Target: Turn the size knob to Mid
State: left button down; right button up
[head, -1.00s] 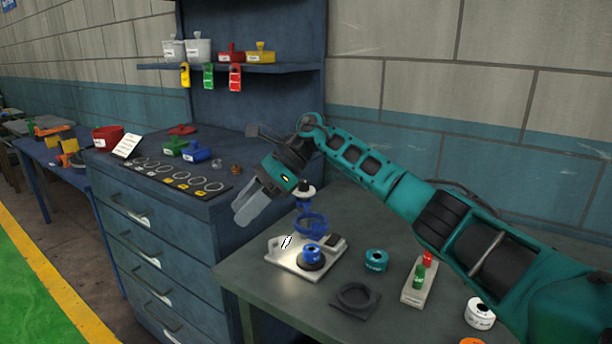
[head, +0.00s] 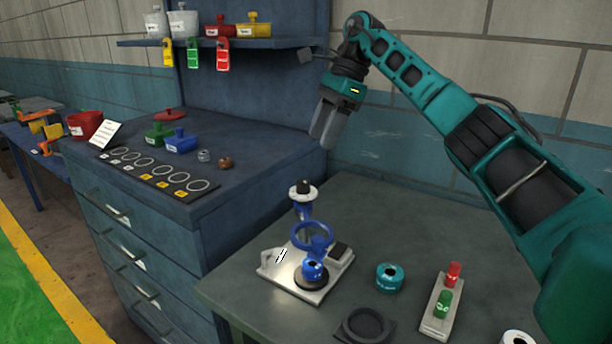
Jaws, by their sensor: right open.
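A small machine with a metal base plate (head: 275,264) stands on the grey table. A blue ring (head: 312,235) rises above the plate. Above and behind it is a black knob (head: 303,187) on a white disc, which may be the size knob. Its markings are too small to read. A blue capped piece (head: 315,269) sits on a black round base at the plate's front. My right gripper (head: 324,138) is open, pointing down, above and a little right of the black knob and apart from it. My left gripper is not in view.
A teal round part (head: 389,278), a dark ring holder (head: 365,325) and a red-and-green button box (head: 439,304) are on the table, right of the machine. A blue drawer cabinet (head: 190,256) stands at left, with a ring board (head: 160,172) on top.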

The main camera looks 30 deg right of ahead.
aim_at(304, 181)
jog(key=b+x, duration=0.1)
jog(key=x, duration=0.8)
jog(key=shift+a+f, duration=0.1)
jog(key=shift+f, duration=0.05)
jog(key=shift+a+f, duration=0.15)
jog(key=shift+f, duration=0.2)
jog(key=shift+w, duration=0.1)
jog(key=shift+c, duration=0.8)
grip_shut()
